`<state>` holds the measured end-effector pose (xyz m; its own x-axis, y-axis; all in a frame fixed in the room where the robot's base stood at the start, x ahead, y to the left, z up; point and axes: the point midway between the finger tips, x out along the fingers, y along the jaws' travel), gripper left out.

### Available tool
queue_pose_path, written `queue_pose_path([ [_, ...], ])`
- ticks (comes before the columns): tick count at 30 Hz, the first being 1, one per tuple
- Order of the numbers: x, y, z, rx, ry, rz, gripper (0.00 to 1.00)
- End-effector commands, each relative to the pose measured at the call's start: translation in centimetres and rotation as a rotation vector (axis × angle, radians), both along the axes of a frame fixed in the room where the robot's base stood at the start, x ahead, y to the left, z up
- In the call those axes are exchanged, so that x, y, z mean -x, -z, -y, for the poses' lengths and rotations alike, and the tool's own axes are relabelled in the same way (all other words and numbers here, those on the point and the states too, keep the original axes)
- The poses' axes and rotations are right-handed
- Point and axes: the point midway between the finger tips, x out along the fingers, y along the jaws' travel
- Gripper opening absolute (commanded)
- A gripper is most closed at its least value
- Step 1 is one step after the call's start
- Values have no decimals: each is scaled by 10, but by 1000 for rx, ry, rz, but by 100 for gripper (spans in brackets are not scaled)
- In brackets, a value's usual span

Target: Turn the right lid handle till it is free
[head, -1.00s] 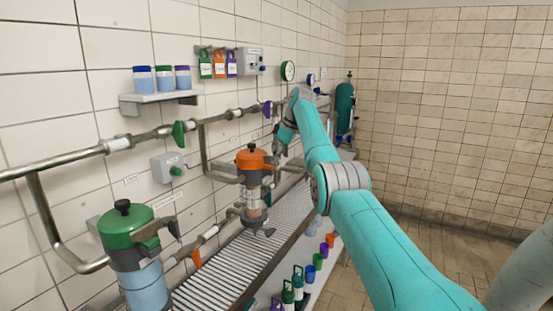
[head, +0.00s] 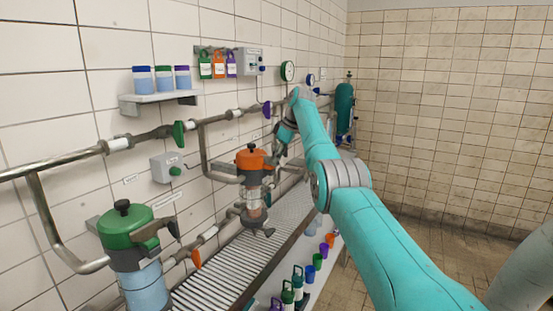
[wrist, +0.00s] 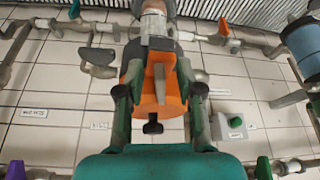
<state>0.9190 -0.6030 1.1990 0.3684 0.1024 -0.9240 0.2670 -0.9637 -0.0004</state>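The right vessel has an orange lid (head: 255,158) with a black knob on top, above a clear section, beside the wall pipes. In the wrist view the orange lid (wrist: 160,92) is seen upside down, with its knob toward the camera. My gripper (head: 279,155) is at the right of the orange lid in the head view. In the wrist view my gripper's (wrist: 159,88) fingers are spread, one at each side of the lid. Whether either finger touches the lid or handle is unclear.
A green-lidded vessel (head: 127,222) stands at the front left. A slatted grate (head: 235,262) runs below the vessels, with several cups and bottles beside it. Pipes with a green valve handle (head: 179,134) cross the wall. A shelf (head: 160,101) holds jars above.

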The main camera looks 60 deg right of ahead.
Motion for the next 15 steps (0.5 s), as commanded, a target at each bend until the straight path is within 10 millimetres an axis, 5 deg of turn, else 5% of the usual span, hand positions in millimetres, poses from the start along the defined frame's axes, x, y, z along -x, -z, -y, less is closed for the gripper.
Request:
queue_pose_path([
  [15,32,-81,9,1,2,0,36],
])
